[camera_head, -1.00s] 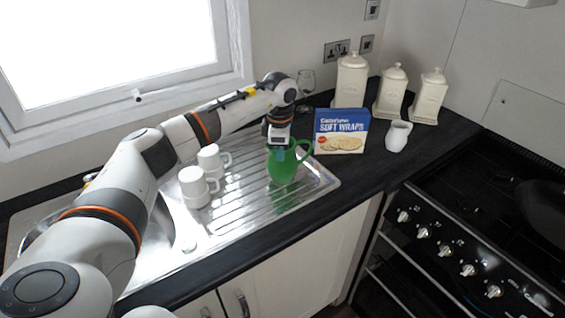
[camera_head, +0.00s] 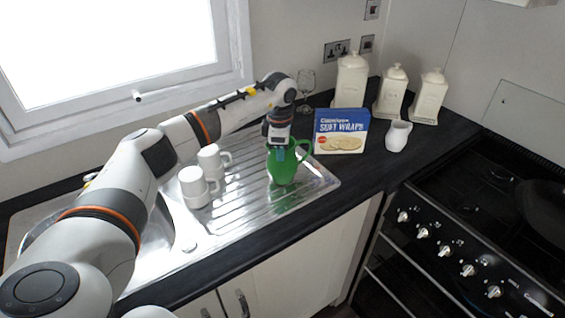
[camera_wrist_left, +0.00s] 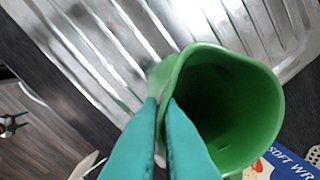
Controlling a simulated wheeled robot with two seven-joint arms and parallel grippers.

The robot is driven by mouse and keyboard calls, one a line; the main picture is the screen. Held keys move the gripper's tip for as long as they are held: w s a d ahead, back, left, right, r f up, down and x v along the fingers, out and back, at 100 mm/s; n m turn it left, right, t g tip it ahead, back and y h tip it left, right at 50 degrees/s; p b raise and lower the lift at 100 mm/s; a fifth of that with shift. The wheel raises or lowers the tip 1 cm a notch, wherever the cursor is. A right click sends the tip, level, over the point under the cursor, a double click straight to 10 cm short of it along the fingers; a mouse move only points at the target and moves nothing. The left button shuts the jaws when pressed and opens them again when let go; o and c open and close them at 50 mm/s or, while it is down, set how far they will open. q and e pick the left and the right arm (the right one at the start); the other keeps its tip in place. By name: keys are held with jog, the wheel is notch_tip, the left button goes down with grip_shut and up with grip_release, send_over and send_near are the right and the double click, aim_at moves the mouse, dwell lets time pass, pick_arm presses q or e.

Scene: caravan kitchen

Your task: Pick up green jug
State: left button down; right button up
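The green jug (camera_head: 283,168) stands upright on the ridged metal draining board (camera_head: 250,208), with its handle to the right in the head view. My left gripper (camera_head: 279,153) points down at the jug's rim from above. In the left wrist view the open mouth of the jug (camera_wrist_left: 235,100) shows. The teal fingers of my left gripper (camera_wrist_left: 161,102) are close together with the jug's near wall between their tips, one finger inside and one outside. The jug's base is not clear enough to tell a small gap from contact.
White cups (camera_head: 197,187) stand left of the jug. A Soft Wraps box (camera_head: 341,131), a small white jug (camera_head: 398,136) and cream canisters (camera_head: 391,92) stand to the right. A wine glass (camera_head: 306,86) is behind. The stove (camera_head: 480,220) is at the right.

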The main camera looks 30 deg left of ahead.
dwell(0.3)
pick_arm(q)
notch_tip(320, 180, up, 9)
jog(key=shift+w+b, duration=0.1)
jog(key=shift+b, duration=1.1)
jog(key=shift+r, duration=0.5)
